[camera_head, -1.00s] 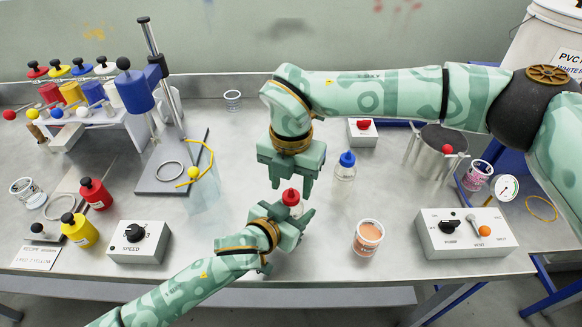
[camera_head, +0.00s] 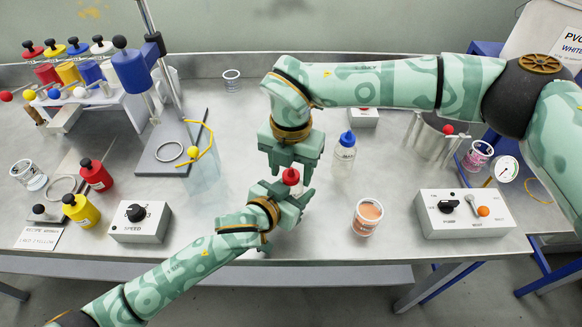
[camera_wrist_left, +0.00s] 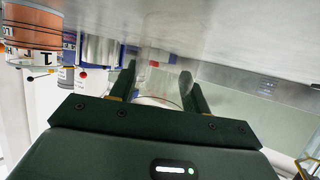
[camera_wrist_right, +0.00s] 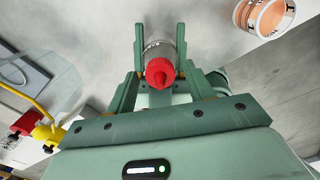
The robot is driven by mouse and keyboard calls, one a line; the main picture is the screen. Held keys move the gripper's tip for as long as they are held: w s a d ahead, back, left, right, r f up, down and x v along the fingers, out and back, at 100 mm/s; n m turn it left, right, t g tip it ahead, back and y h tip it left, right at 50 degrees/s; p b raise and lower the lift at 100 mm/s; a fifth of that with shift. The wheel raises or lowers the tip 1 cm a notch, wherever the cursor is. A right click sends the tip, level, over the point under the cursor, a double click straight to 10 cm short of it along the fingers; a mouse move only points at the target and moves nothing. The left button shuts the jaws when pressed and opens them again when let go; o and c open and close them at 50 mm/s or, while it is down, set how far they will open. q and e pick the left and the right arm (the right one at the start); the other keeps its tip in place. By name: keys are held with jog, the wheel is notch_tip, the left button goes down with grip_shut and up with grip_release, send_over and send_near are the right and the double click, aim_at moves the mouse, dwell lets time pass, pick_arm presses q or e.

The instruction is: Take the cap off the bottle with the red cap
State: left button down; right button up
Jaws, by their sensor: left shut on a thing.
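The bottle with the red cap (camera_head: 291,176) stands upright between my two grippers near the middle of the bench. Its body is mostly hidden by my left gripper (camera_head: 294,199), which is shut on it from the lower left. In the left wrist view, the left fingers (camera_wrist_left: 158,85) have the clear bottle between them. My right gripper (camera_head: 292,170) points down from above at the cap. In the right wrist view, the red cap (camera_wrist_right: 159,73) sits between the right gripper's fingers (camera_wrist_right: 160,35), with a gap on each side.
A blue-capped bottle (camera_head: 344,154) and a cup of orange stuff (camera_head: 367,217) stand close to the right. A clear beaker (camera_head: 203,170) is to the left. Control boxes (camera_head: 141,222) (camera_head: 465,214) flank the front edge. Bare bench lies between.

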notch_tip(320, 180, up, 8)
jog(key=shift+f, duration=0.2)
jog(key=shift+c, duration=0.3)
notch_tip(320, 180, down, 8)
jog(key=shift+r, duration=0.15)
jog(key=c, duration=1)
jog(key=n, duration=0.3)
